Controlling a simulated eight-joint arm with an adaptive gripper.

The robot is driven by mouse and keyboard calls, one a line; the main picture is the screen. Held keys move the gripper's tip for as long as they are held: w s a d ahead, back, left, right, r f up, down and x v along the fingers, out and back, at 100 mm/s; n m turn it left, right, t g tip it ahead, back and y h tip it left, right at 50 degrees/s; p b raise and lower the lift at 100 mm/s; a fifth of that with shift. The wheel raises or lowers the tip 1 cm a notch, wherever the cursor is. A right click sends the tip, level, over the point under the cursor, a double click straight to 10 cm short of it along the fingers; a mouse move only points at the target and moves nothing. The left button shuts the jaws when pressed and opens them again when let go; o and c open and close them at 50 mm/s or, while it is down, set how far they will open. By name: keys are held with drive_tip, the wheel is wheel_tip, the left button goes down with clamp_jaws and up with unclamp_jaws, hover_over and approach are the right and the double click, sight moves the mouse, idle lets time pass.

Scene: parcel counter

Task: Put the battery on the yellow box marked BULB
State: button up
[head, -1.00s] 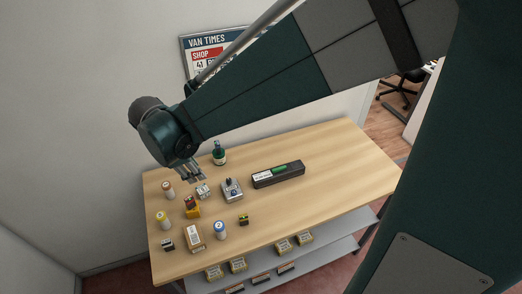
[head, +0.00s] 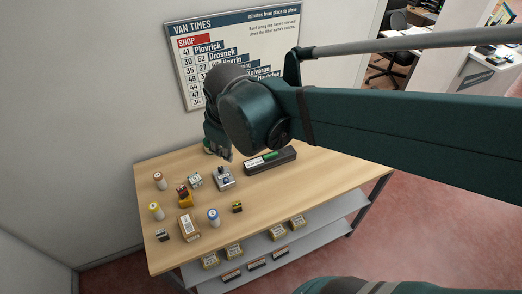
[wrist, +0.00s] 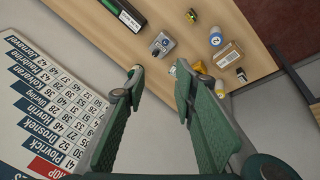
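A small orange-yellow box (head: 185,201) stands among the items at the table's left; a dark red piece is on top of it. I cannot read its marking. It is partly visible in the wrist view (wrist: 200,67). A small black-and-yellow block (head: 237,207), which looks like a battery, stands alone near the front edge; it shows at the top of the wrist view (wrist: 191,16). My gripper (head: 220,150) is above the back of the table. In the wrist view my gripper (wrist: 158,76) has its fingers wide apart with nothing held between them.
A long black case (head: 282,157) lies behind. The table's right side (head: 330,172) is clear.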

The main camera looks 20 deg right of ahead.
drive_tip(key=s+d+r+m+t, duration=0.2)
drive_tip(key=s+d+m, duration=0.5)
drive_tip(key=s+m, duration=0.1)
drive_tip(key=shift+s+t, duration=0.3)
drive_tip(key=shift+s, duration=0.05)
